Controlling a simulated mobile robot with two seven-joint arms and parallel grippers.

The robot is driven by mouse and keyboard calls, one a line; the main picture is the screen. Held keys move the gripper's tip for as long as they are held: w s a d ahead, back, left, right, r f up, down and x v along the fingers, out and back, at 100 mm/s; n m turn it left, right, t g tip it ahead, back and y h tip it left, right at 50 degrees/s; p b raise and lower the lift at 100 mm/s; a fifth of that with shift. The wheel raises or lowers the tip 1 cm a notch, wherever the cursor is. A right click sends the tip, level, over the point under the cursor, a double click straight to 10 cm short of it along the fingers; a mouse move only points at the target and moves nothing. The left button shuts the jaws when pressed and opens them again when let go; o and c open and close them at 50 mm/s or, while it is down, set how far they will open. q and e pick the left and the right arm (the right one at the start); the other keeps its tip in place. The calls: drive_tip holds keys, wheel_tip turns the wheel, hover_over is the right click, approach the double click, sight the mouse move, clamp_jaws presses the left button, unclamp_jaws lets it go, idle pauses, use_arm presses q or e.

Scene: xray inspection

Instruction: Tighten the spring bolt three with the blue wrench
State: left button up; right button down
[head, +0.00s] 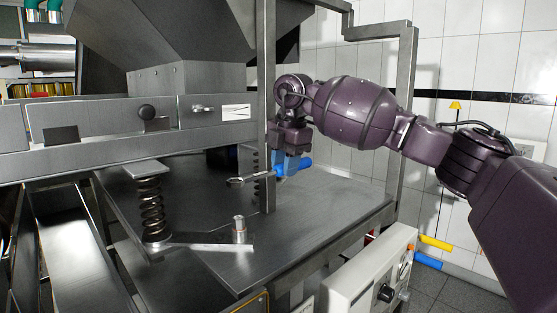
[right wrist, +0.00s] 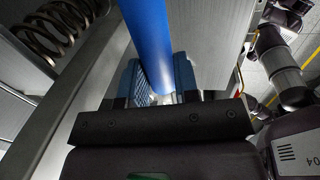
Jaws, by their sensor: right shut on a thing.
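My right gripper (head: 287,160) is shut on the blue handle of the wrench (head: 305,163), above the flat metal plate. The wrench's silver end (head: 245,180) points left and lies by the lower part of a rear spring (head: 256,161); I cannot tell whether it touches a bolt there. In the right wrist view the blue handle (right wrist: 150,35) runs between the two blue finger pads (right wrist: 158,80). A larger coil spring (head: 152,210) stands at the front left under a bracket. I cannot tell which spring bolt is number three. My left gripper is out of view.
The metal plate (head: 320,205) has a short upright stud (head: 239,229) and a flat bar near its front edge. A steel post (head: 266,90) stands close left of my right gripper. A heavy machine beam (head: 100,125) crosses the left. A white control box (head: 370,275) stands front right.

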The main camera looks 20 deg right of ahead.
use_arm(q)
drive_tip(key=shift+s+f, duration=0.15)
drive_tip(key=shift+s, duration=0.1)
use_arm(e)
drive_tip(key=shift+s, duration=0.1)
drive_tip(key=shift+d, duration=0.1)
wheel_tip(320, 180, down, 6)
drive_tip(key=b, duration=0.4)
drive_tip(key=shift+r, duration=0.2)
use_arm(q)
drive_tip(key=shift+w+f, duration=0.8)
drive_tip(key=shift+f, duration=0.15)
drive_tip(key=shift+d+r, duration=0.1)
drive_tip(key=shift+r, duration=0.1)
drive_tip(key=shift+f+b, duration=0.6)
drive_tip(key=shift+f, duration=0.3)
use_arm(e)
drive_tip(key=shift+f, duration=1.6)
